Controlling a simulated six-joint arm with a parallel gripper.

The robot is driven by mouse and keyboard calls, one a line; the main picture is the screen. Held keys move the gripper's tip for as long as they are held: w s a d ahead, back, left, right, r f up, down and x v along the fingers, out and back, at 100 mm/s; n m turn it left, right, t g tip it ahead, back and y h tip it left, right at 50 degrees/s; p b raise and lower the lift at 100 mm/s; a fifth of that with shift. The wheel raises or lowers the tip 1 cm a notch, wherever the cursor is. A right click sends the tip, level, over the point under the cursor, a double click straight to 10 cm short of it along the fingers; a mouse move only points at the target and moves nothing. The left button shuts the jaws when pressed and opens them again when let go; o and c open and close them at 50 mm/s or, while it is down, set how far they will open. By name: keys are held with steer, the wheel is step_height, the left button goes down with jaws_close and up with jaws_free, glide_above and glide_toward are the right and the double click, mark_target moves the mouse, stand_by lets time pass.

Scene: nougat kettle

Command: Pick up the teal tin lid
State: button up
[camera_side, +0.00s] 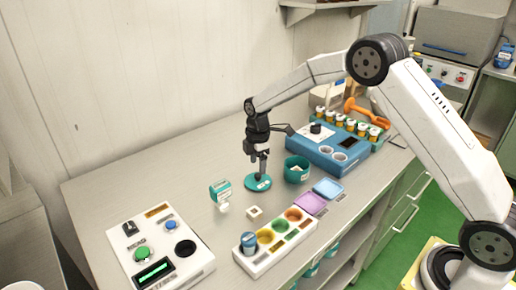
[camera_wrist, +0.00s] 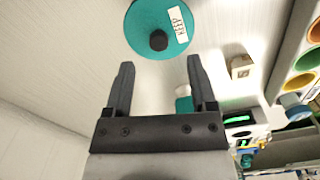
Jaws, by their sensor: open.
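The teal tin lid (camera_side: 258,184) lies flat on the grey bench, a round disc with a dark knob and a white label. In the wrist view the lid (camera_wrist: 145,28) is at the top, its upper edge cut off, with the label reading "KEEP". My gripper (camera_side: 260,172) points down at the lid in the side view and hides part of it. In the wrist view my gripper (camera_wrist: 160,62) is open and empty, its fingertips just below the knob in the picture. Whether the fingers touch the lid cannot be told. An open teal tin (camera_side: 296,170) stands right of the lid.
A teal-and-white bottle-like item (camera_side: 221,194) and a small cream block (camera_side: 254,212) stand nearer the front. A tray of coloured cups (camera_side: 275,240), a button panel (camera_side: 158,250), purple and blue squares (camera_side: 310,204) and a blue machine (camera_side: 325,150) surround the area.

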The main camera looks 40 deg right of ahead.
mark_target(258, 175)
steer(key=shift+f, duration=2.15)
jaws_close()
